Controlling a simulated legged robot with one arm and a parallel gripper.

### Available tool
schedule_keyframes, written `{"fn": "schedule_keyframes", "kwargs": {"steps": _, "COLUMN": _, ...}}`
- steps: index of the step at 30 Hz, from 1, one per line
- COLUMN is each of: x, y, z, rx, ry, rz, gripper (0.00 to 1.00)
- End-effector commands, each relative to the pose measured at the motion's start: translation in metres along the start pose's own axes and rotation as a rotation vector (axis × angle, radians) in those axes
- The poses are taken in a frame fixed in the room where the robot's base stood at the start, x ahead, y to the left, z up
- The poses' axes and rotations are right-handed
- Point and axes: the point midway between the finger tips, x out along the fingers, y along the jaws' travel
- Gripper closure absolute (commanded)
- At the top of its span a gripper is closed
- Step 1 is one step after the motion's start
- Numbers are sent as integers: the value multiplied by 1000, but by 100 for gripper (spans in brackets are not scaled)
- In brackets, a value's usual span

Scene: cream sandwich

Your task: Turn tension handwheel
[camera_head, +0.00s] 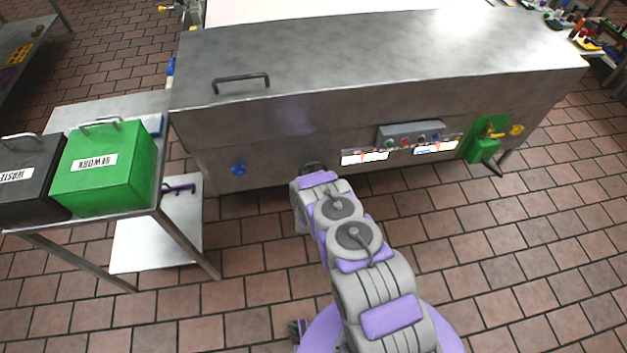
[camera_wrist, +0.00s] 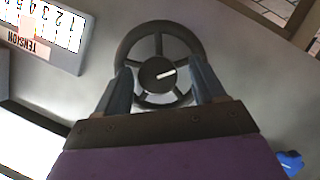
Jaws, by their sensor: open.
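The tension handwheel (camera_wrist: 158,32) is a dark spoked wheel with a round hub and a white pointer mark, on the grey machine front in the wrist view. In the head view only its dark top (camera_head: 313,167) shows past my arm. My gripper (camera_wrist: 163,80) is open, with one finger at each side of the wheel's lower half. The fingers overlap the rim in the picture; I cannot tell if they touch it. A white scale plate (camera_wrist: 50,35) marked TENSION with numbers is at the upper left of the wrist view.
A blue knob (camera_head: 238,170) sits left of the wheel on the machine front (camera_head: 290,125). A control box (camera_head: 411,133) and a green unit (camera_head: 487,140) are to the right. A side table holds a green REWORK box (camera_head: 103,175) and a black WASTE box (camera_head: 28,178).

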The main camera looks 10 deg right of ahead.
Motion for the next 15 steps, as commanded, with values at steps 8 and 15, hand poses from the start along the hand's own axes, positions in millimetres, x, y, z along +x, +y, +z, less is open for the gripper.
{"fn": "schedule_keyframes", "kwargs": {"steps": 8, "x": -4, "y": 0, "z": 0, "rx": 0, "ry": -2, "rz": 0, "gripper": 31}}
{"fn": "schedule_keyframes", "kwargs": {"steps": 15, "x": -35, "y": 1, "z": -2, "rx": -2, "ry": -1, "rz": -2, "gripper": 31}}
